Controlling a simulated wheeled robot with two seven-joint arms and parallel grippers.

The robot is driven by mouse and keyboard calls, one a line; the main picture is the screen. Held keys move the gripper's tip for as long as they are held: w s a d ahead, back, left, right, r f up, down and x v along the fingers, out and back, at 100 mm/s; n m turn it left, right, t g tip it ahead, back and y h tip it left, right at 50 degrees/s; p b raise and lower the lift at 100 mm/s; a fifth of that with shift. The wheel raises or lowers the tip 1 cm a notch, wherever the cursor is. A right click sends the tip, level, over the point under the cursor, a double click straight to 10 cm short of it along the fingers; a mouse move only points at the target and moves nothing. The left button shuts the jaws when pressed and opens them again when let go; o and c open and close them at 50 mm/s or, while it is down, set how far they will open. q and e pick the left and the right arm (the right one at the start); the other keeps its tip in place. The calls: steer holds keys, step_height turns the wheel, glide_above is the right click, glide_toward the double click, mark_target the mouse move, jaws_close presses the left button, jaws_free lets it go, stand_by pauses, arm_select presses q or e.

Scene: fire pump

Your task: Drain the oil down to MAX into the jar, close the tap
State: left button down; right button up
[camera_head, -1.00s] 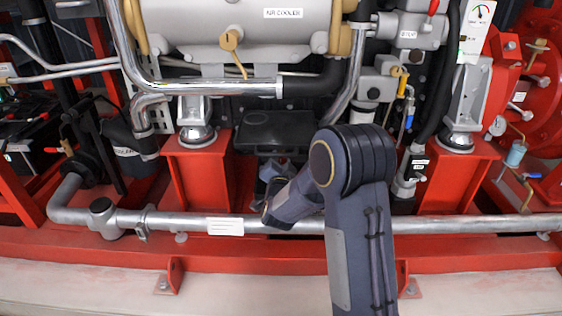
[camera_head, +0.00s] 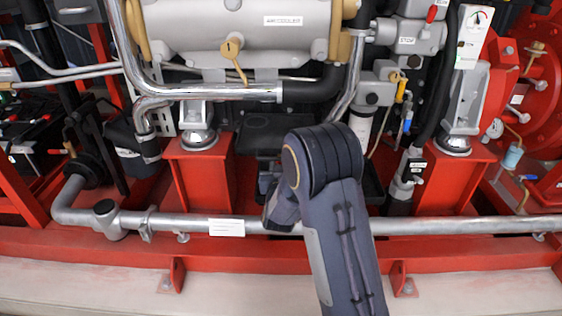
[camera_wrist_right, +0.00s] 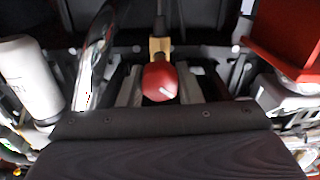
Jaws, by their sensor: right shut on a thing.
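In the right wrist view, a red round knob (camera_wrist_right: 160,82) on a brass fitting (camera_wrist_right: 160,46) sits between the fingers of my right gripper (camera_wrist_right: 160,92). The gripper is shut on this red knob, which I take to be the tap. In the head view, my right arm reaches in low under the engine, and its wrist hides the fingers and the tap. I cannot make out the jar, the oil level or the MAX mark in either view. My left gripper is in neither view.
A silver pipe (camera_head: 330,228) runs low across the front. Red pedestals (camera_head: 205,180) and (camera_head: 445,182) flank my arm. In the wrist view, a white cylinder (camera_wrist_right: 30,80) and a shiny curved pipe (camera_wrist_right: 93,65) stand left of the gripper, and a red block (camera_wrist_right: 287,40) is at right.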

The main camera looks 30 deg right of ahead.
steer(key=n+p, duration=0.2)
steer(key=n, duration=0.2)
steer(key=shift+a+n, duration=0.1)
steer(key=shift+n, duration=0.2)
steer(key=shift+n+p, duration=0.55)
steer(key=shift+n, duration=1.05)
steer(key=shift+f+n, duration=0.1)
steer(key=shift+n, duration=0.2)
steer(key=o, duration=1)
steer(key=shift+c, duration=0.2)
steer(key=p+v, duration=0.1)
steer(key=v, duration=0.6)
steer(key=shift+s+a+p, duration=0.2)
steer(key=shift+s+p, duration=0.15)
